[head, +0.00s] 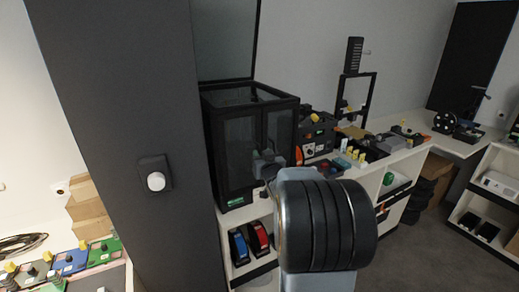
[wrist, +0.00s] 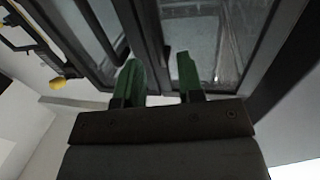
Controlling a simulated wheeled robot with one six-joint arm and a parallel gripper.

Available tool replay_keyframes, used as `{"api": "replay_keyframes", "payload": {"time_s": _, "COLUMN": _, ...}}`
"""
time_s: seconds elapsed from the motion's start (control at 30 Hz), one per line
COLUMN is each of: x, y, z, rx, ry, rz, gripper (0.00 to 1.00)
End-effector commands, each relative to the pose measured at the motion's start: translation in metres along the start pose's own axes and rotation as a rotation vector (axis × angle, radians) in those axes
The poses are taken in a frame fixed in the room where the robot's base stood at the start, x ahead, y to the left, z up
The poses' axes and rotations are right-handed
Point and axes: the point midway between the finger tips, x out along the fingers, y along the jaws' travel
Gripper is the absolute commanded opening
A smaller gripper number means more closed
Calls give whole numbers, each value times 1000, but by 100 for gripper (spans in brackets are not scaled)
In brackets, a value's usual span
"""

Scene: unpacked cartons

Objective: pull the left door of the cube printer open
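The cube printer (head: 217,152) is a black-framed box with glass front doors, on the white counter beside the dark pillar. Its left door (head: 240,153) looks shut, flush with the right door (head: 280,132). My gripper (head: 266,160) is in front of the doors near their meeting edge; my arm hides the lower right front. In the wrist view, my two green fingers (wrist: 158,68) are apart, with dark door framing (wrist: 150,30) and glass beyond them. I see nothing held. I cannot tell whether the fingers touch the door, and no handle is clearly visible.
A dark pillar (head: 125,100) with a white knob (head: 156,181) stands close left. A framed glass panel (head: 224,40) rises above the printer. An orange-and-black device (head: 316,135) and small parts crowd the counter right of it. Red and blue items (head: 257,238) sit on the shelf below.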

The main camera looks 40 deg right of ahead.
Motion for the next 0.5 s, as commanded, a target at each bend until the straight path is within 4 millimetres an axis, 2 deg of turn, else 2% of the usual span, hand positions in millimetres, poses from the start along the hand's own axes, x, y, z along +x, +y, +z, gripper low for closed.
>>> {"api": "replay_keyframes", "payload": {"time_s": 0.2, "x": 26, "y": 0, "z": -1, "rx": 0, "ry": -1, "rz": -1, "gripper": 35}}
{"api": "replay_keyframes", "payload": {"time_s": 0.5, "x": 38, "y": 0, "z": 0, "rx": 0, "ry": -1, "rz": 0, "gripper": 35}}
